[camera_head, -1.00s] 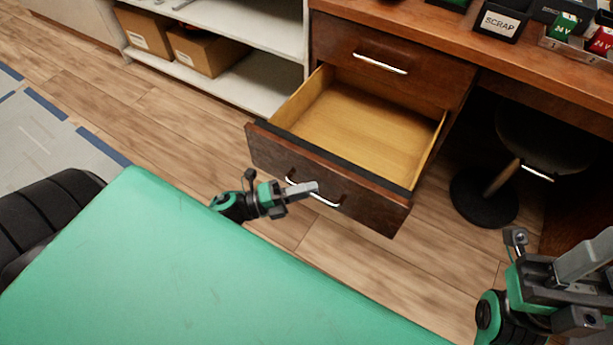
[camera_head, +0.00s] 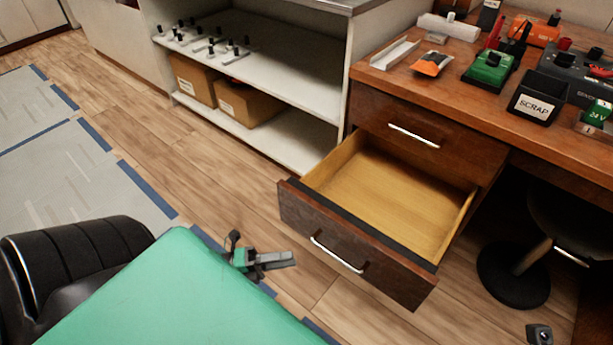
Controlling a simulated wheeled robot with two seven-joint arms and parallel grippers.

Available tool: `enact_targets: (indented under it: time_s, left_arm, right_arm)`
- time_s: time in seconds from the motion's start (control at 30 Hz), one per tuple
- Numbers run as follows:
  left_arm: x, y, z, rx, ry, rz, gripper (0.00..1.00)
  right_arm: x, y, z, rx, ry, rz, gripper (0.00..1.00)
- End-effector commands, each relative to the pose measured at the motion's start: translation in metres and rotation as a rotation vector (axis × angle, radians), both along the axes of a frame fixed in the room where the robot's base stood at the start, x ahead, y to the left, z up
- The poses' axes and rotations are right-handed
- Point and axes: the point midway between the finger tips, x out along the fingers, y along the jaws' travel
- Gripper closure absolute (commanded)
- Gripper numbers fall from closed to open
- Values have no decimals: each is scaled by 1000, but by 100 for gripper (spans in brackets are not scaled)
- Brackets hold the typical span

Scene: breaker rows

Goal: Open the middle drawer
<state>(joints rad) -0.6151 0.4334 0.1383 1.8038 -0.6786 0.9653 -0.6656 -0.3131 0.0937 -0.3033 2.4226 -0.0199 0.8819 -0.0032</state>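The open drawer (camera_head: 350,252) is pulled well out of the wooden desk. It has a dark wood front, a metal bar handle (camera_head: 337,254) and a bare, empty light-wood inside. A shut drawer (camera_head: 425,128) with its own metal handle (camera_head: 413,136) sits above it. My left gripper (camera_head: 285,259) is to the left of the open drawer's handle, apart from it, with nothing seen in it; its finger gap cannot be made out. Of my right gripper only a small part (camera_head: 539,334) shows at the bottom right edge.
A white shelf (camera_head: 290,90) with cardboard boxes (camera_head: 245,103) stands left of the desk. The desktop holds a SCRAP bin (camera_head: 537,100), a green device (camera_head: 488,66) and other parts. A stool (camera_head: 515,275) stands under the desk at right.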

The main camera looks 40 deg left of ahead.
Motion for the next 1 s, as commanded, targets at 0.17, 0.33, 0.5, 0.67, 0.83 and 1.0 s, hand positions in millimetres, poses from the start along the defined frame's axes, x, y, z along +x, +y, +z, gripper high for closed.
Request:
enact_targets:
  time_s: [0.17,0.33,0.5,0.67,0.83,1.0]
  left_arm:
    - [-13,15,-3,1,2,0,68]
    - [-16,18,-3,0,0,0,68]
    - [-16,18,-3,0,0,0,68]
    - [-16,18,-3,0,0,0,68]
    - [-16,18,-3,-1,1,1,68]
    - [-10,25,-3,-38,68,62,68]
  right_arm:
    - [-1,0,-2,-3,10,0,64]
    - [-1,0,-3,-4,15,0,64]
    - [-1,0,-2,-3,12,0,64]
    - [-2,-1,-1,-3,9,0,64]
    - [-1,-1,1,-2,5,-1,64]
    - [28,8,-6,-34,107,-5,64]
